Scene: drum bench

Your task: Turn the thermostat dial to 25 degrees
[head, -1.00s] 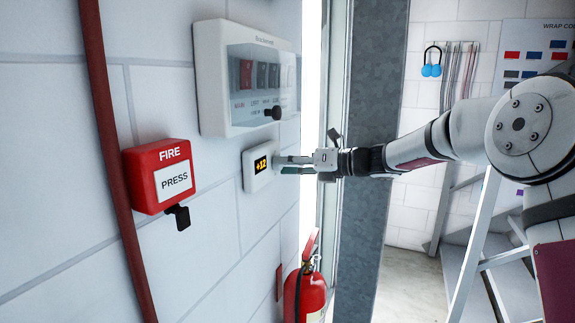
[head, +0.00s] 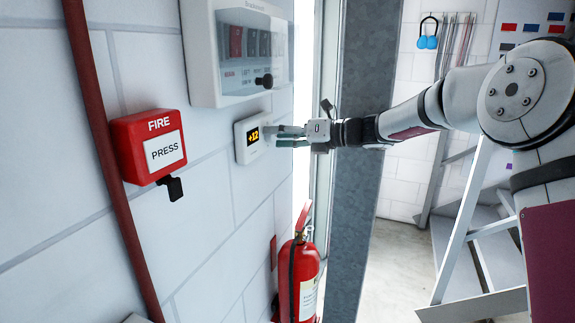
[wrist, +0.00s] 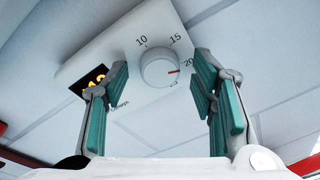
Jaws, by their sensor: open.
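The white thermostat (head: 238,140) is on the wall, and its small display (head: 253,137) reads +12. In the wrist view its round white dial (wrist: 157,66) shows with a red mark on its right side, pointing just below the label 20. The labels 10 and 15 stand above the dial; a label below 20 is too small to read. My gripper (head: 279,136) is open in front of the thermostat. In the wrist view its teal-padded fingers (wrist: 160,92) are apart, one to each side of the dial, with visible gaps. The left finger partly hides the display (wrist: 90,80).
A clear-fronted control box (head: 205,60) with a dark knob (head: 264,80) is just above the thermostat. A red fire box (head: 128,140) marked PRESS is to the left. A red extinguisher (head: 307,282) stands below. A grey metal post (head: 356,200) rises behind my wrist.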

